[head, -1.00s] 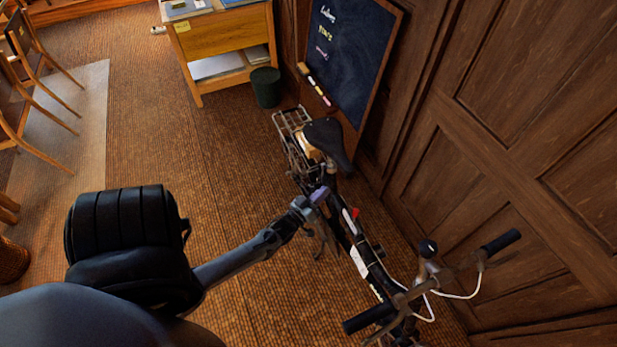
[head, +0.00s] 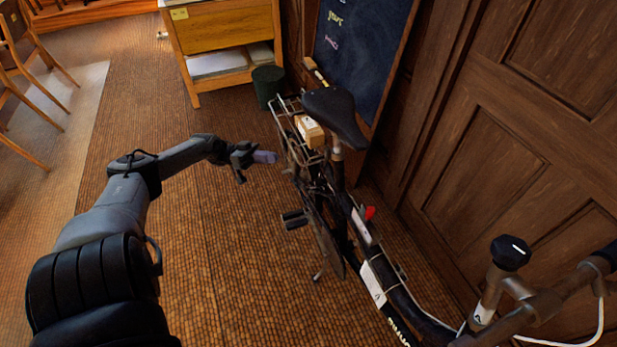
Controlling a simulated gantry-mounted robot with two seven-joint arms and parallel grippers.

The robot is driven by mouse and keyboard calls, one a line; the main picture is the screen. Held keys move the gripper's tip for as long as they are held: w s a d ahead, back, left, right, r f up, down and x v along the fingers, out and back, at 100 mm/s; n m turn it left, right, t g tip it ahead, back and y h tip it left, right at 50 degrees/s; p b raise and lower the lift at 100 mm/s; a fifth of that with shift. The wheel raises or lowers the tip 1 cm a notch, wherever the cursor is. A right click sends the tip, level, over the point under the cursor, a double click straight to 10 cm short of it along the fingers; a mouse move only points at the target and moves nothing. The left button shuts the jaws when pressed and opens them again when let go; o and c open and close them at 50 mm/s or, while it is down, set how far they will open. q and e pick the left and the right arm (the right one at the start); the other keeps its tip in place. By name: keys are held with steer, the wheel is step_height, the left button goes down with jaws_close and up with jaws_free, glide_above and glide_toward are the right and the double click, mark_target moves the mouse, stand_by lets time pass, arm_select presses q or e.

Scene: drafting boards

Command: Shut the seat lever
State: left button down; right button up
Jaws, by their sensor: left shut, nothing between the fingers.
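A bicycle stands upright with its black saddle (head: 336,112) on a seat post (head: 337,170) at the rear. I cannot make out the seat lever clearly on the dark frame below the post. A small red part (head: 370,212) shows on the frame farther forward. My left gripper (head: 264,157) is shut and empty, to the left of the seat post and apart from the bicycle. My right gripper is not in view.
A wooden box (head: 310,131) sits on the rear rack behind the saddle. A pedal (head: 294,219) sticks out left. A dark bin (head: 268,85), wooden cabinet (head: 225,42) and chalkboard (head: 365,50) stand beyond. Wood panelling is close on the right; floor left of the bicycle is clear.

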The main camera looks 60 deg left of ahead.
mark_target(322, 163)
arm_select(q)
steer(key=shift+m, duration=0.3)
steer(key=x, duration=0.4)
steer(key=f+b+x, duration=0.1)
steer(key=x, duration=0.4)
steer(key=b+x, duration=0.1)
steer(key=x, duration=0.3)
steer(key=shift+w+d, duration=0.15)
steer(key=shift+w, duration=0.5)
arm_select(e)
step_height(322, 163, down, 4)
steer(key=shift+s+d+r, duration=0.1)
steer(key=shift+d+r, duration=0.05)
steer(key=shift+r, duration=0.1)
